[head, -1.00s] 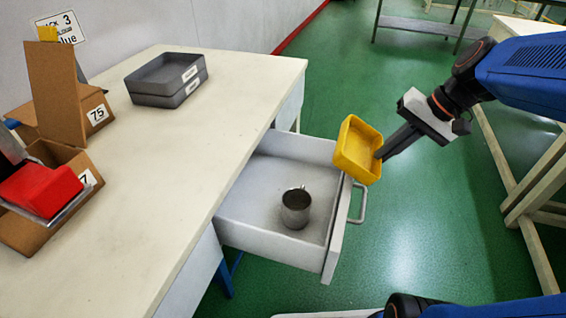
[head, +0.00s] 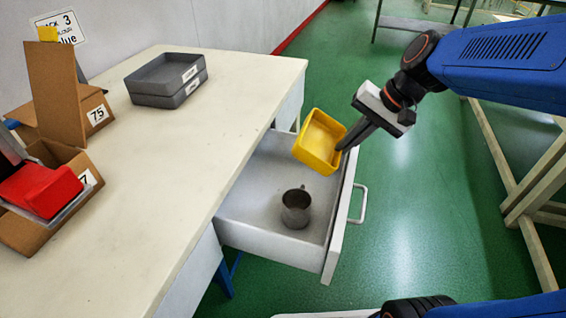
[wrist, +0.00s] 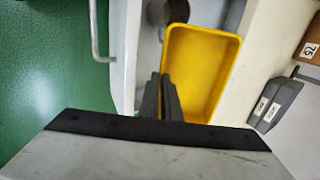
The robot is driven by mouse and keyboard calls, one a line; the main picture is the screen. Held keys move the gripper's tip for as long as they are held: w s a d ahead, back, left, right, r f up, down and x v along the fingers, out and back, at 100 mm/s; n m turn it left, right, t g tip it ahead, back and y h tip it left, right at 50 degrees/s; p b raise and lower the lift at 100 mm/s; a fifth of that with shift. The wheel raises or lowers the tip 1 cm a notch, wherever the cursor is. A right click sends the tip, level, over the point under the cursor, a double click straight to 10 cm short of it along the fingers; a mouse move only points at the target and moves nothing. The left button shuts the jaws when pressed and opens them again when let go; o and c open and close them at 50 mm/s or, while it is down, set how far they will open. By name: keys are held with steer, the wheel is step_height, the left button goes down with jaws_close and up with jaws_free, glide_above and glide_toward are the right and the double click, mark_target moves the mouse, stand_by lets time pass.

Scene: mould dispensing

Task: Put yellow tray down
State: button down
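The yellow tray (head: 319,142) is held in the air by my gripper (head: 345,146), above the far part of the open drawer and tilted. The fingers are closed on the tray's right wall in the head view. In the wrist view the yellow tray (wrist: 200,70) looks empty, and the fingers of my gripper (wrist: 162,98) meet its left wall. The open drawer (head: 255,208) is pulled out from the table and holds a grey metal mug (head: 296,208).
The cream table (head: 150,190) carries stacked grey trays (head: 167,80), cardboard boxes (head: 80,105) and a red object (head: 40,190). The middle of the tabletop is clear. The drawer handle (head: 360,204) sticks out to the right. Green floor lies beyond.

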mark_target(316, 143)
steer(key=a, duration=0.2)
steer(key=w+a, duration=0.1)
steer(key=a, duration=0.1)
steer(key=w+a, duration=0.1)
steer(key=a, duration=0.1)
steer(key=shift+w+a+f+g+h, duration=0.35)
steer(key=shift+w+a+f+h, duration=0.4)
steer(key=shift+a+f, duration=1)
steer(key=shift+w+a+f+g+h, duration=0.4)
steer(key=shift+a+f+h, duration=0.85)
steer(key=shift+f, duration=0.75)
steer(key=shift+w+a+f+g+h, duration=0.25)
steer(key=shift+w+a+f+h, duration=0.45)
steer(key=shift+a+f, duration=1.1)
steer(key=shift+d+f, duration=0.15)
steer(key=shift+f, duration=0.55)
steer(key=c, duration=2)
jaws_free()
steer(key=shift+r, duration=0.1)
